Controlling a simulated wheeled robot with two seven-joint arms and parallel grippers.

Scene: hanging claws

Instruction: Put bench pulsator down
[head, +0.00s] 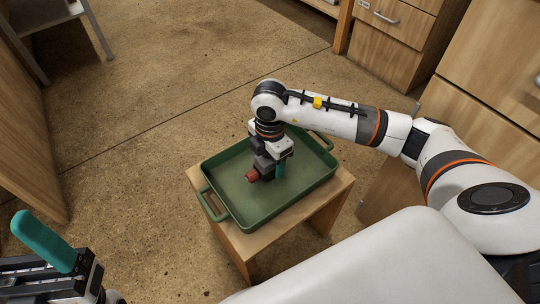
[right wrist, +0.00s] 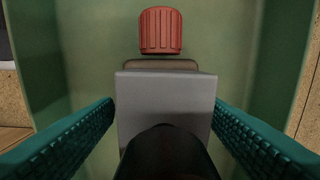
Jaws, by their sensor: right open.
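The bench pulsator (right wrist: 165,88) has a red ridged knob, a grey block and a black rounded part. It lies in the green tray (head: 229,190); in the head view its red end (head: 253,176) shows under my right wrist, and the rest is partly hidden. My right gripper (right wrist: 164,108) points down into the tray. Its teal fingers are open, one on each side of the pulsator, with slight gaps visible near the tips. My left gripper (head: 45,242) is at the lower left of the head view, with one teal finger clearly showing, away from the tray.
The tray has raised walls and two end handles, and stands on a small wooden stool (head: 240,243). Wooden drawer cabinets (head: 390,45) stand at the right and back. A wooden panel (head: 28,150) is at the left. The floor (head: 180,80) behind the stool is clear.

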